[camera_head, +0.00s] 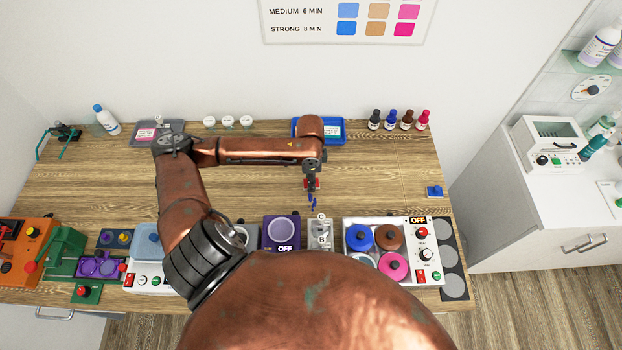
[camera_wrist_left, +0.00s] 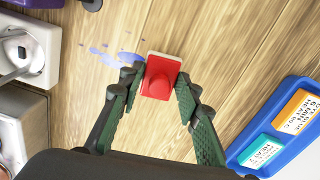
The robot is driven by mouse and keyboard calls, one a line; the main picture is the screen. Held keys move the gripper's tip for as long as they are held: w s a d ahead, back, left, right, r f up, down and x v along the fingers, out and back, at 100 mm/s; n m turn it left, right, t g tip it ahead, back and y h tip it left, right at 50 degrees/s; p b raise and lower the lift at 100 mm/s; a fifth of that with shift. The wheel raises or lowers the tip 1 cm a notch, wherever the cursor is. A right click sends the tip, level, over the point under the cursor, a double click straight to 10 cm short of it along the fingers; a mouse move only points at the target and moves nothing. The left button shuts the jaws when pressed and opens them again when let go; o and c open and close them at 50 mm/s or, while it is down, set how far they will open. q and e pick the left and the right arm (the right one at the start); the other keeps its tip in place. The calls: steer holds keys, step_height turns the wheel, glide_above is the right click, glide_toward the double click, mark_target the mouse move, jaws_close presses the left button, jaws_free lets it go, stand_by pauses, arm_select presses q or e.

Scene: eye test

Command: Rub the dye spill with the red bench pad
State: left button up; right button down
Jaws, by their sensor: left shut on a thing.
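The red bench pad (camera_wrist_left: 160,76) has a red block grip on a pale base. My left gripper (camera_wrist_left: 156,86) is shut on it, with a green finger on each side. In the head view my left gripper (camera_head: 312,180) is above the middle of the wooden bench, and a bit of the red pad (camera_head: 311,185) shows. The dye spill (camera_wrist_left: 104,57) is several blue blotches and drops on the wood, up and left of the pad in the wrist view. It also shows in the head view (camera_head: 312,203), just in front of the gripper. I cannot tell whether the pad touches the bench.
A blue tray (camera_head: 340,133) with labelled cards stands behind the gripper. Several dark and coloured bottles (camera_head: 392,120) stand at the back right. A heater with coloured pots (camera_head: 426,275) and a purple unit (camera_head: 270,246) line the front. The wood right of the gripper is mostly clear.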

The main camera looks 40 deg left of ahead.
arm_select(q)
steer(key=shift+f, duration=0.65)
steer(key=shift+s+d+r+p, duration=0.25)
steer(key=shift+s+d+p, duration=0.65)
steer(key=shift+p, duration=0.35)
steer(key=shift+s+d+f+p, duration=0.1)
steer(key=shift+s+d+p, duration=0.3)
steer(key=shift+s+p, duration=0.2)
